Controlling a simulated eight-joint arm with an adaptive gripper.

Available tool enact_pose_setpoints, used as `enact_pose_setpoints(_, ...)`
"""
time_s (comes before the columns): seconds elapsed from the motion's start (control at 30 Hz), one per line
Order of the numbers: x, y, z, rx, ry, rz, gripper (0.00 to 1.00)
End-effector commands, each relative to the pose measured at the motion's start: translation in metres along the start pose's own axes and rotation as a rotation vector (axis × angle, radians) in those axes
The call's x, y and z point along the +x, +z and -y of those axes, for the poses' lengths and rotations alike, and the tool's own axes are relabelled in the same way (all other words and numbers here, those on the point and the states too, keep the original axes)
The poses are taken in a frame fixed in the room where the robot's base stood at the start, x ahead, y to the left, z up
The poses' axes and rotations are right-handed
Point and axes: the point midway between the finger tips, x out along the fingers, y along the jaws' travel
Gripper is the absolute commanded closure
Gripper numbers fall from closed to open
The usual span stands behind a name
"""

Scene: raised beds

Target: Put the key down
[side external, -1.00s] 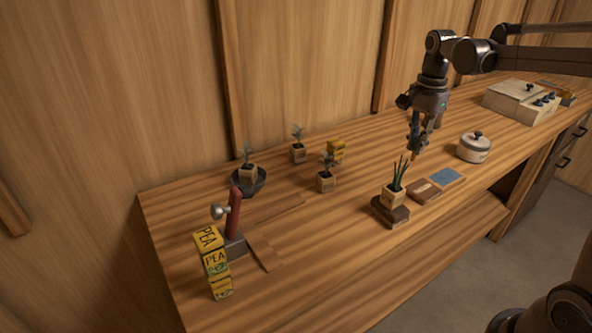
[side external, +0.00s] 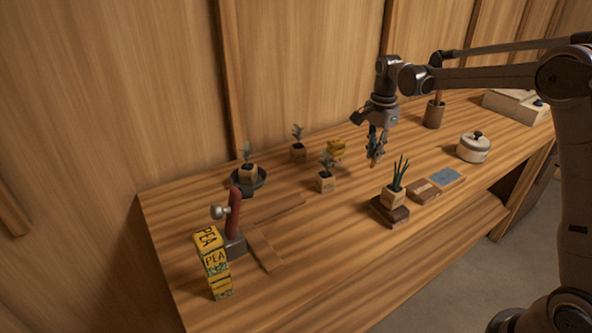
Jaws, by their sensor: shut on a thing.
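The key's shape is too small and too hidden by the fingers to make out. The wooden bench top (side external: 335,235) lies below. I cannot tell exactly how far above it the fingertips are.
A lidded white pot (side external: 473,147) and a brown cup (side external: 434,114) are further right.

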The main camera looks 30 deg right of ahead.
Motion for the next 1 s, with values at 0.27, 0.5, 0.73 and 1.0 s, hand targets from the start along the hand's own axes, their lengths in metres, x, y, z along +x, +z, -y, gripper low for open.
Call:
enact_pose_setpoints(0.27, 0.019, 0.007, 0.007, 0.001, 0.0, 0.0, 1.0)
enact_pose_setpoints(0.5, 0.045, 0.007, 0.006, 0.001, 0.0, 0.0, 1.0)
enact_pose_setpoints(0.73, 0.046, 0.007, 0.006, 0.001, 0.0, 0.0, 1.0)
enact_pose_setpoints(1.0, 0.049, 0.007, 0.006, 0.001, 0.0, 0.0, 0.65)
